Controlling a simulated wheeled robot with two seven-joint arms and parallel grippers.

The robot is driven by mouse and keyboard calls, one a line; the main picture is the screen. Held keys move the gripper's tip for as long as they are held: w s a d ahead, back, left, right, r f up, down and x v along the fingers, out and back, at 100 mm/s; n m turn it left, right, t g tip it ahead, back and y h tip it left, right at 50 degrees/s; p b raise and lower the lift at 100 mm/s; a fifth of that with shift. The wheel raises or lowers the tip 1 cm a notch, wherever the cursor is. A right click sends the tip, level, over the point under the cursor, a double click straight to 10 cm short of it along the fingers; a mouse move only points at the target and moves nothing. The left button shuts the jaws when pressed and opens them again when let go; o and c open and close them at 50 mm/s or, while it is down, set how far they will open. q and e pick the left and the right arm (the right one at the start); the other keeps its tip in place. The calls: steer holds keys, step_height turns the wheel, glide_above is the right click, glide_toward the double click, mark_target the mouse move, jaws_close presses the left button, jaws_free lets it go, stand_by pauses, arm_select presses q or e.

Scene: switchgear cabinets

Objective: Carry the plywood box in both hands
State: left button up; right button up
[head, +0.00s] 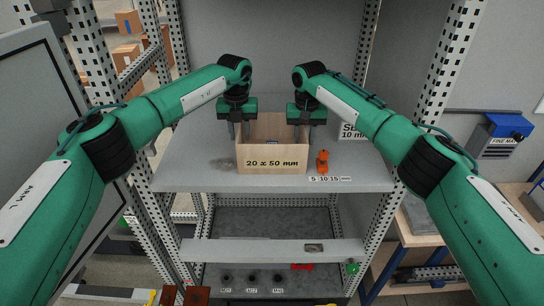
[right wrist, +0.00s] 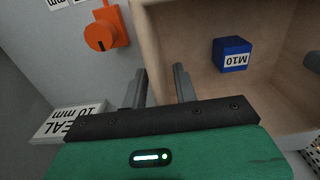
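The open-topped plywood box (head: 272,165), marked "20 x 50 mm", stands on the grey shelf. My left gripper (head: 238,136) points down at its left wall, one finger on either side. My right gripper (head: 304,136) points down at its right wall in the same way. In the right wrist view the right gripper (right wrist: 160,75) is open, its fingers apart at the rim of the box (right wrist: 205,15); whether they touch the wall is unclear. A blue block marked M10 (right wrist: 232,55) lies inside the box. The left fingers also look apart.
An orange knob-like piece (head: 322,161) stands just right of the box, beside a number strip (head: 330,178). A white sign (head: 352,131) is behind on the right. Perforated posts (head: 440,80) flank the shelf. The shelf (head: 200,175) is clear left of the box.

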arm_select(q)
step_height(320, 180, up, 10)
steer(key=shift+r, duration=0.4)
arm_select(e)
steer(key=shift+r, duration=0.15)
step_height(320, 180, up, 12)
steer(key=shift+f, duration=0.15)
steer(key=shift+f, duration=0.1)
